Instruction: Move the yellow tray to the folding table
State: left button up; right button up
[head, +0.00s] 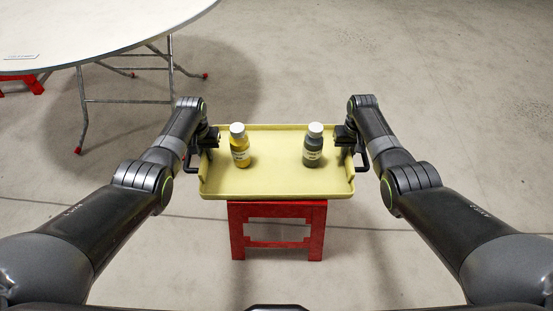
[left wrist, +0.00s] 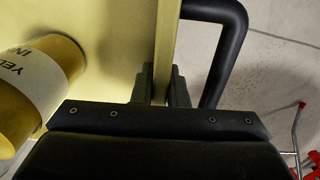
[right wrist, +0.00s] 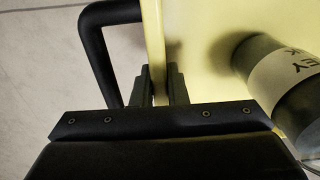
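The yellow tray (head: 277,183) is level in front of me, over a red stool (head: 234,234); I cannot tell whether it rests on the stool or hangs just above it. My left gripper (head: 206,146) is shut on its left wall, with one finger on each side of the wall in the left wrist view (left wrist: 163,86). My right gripper (head: 347,147) is shut on its right wall in the same way, as the right wrist view (right wrist: 160,86) shows. The white folding table (head: 105,28) stands at the upper left, partly out of view.
A yellow-capped-white ink bottle (head: 240,151) stands upright at the tray's left, and a grey bottle (head: 313,150) at its right. Metal table legs (head: 82,115) with red feet stand on the floor. The concrete floor (head: 420,80) at the right is clear.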

pick_arm(q)
grip_shut()
pick_arm(e)
grip_shut()
pick_arm(q)
jog(key=shift+w+r, duration=0.1)
jog(key=shift+r, duration=0.05)
pick_arm(e)
jog(key=shift+w+r, duration=0.1)
jog(key=shift+r, duration=0.1)
